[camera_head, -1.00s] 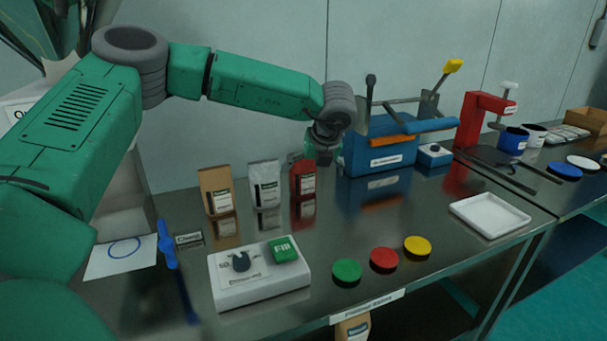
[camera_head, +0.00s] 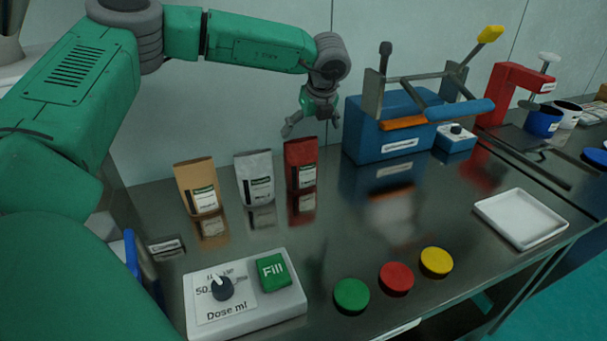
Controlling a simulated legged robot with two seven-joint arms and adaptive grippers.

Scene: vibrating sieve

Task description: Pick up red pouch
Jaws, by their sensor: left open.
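The red pouch (camera_head: 301,164) stands upright on the steel table, rightmost of three pouches in a row. My left gripper (camera_head: 309,127) is above and just behind the red pouch's top, fingers spread and pointing down. It is open and empty. The pouch's top edge is in view in front of the fingers. My right gripper is not in view.
A white pouch (camera_head: 255,179) and a brown pouch (camera_head: 197,187) stand left of the red one. The blue sealing machine (camera_head: 385,130) is close on the right. A white dosing box (camera_head: 245,300) and coloured discs lie nearer; a white tray (camera_head: 520,218) is at right.

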